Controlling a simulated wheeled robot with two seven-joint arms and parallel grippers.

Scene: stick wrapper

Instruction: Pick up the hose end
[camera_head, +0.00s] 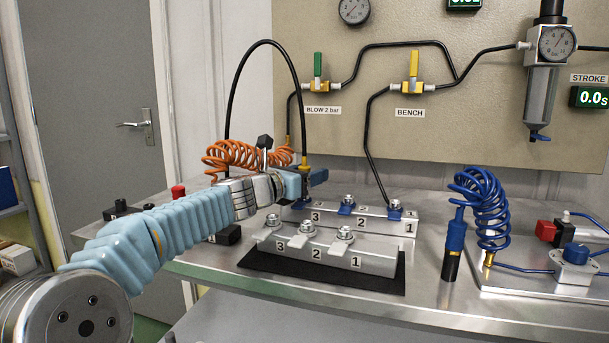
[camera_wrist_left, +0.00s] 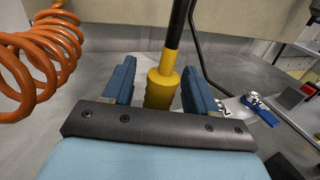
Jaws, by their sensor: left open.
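The hose end is a yellow fitting (camera_head: 304,161) on a black hose (camera_head: 267,42) that arches up and over to the left. It stands upright by the block marked 3, 2, 1 (camera_head: 378,222), at its 3 end; my gripper hides its lower part in the head view. My left gripper (camera_head: 306,182) is open, with its blue fingers at the fitting. In the left wrist view the yellow fitting (camera_wrist_left: 161,88) stands between the two fingers of the gripper (camera_wrist_left: 160,80), with visible gaps at both sides. My right gripper is in neither view.
An orange coiled hose (camera_head: 232,156) hangs close behind my left wrist. A second numbered block (camera_head: 330,247) lies on a black mat (camera_head: 320,277) in front. A blue coiled hose with a blue-and-black tool (camera_head: 453,245) stands to the right. Black lines run down from the panel.

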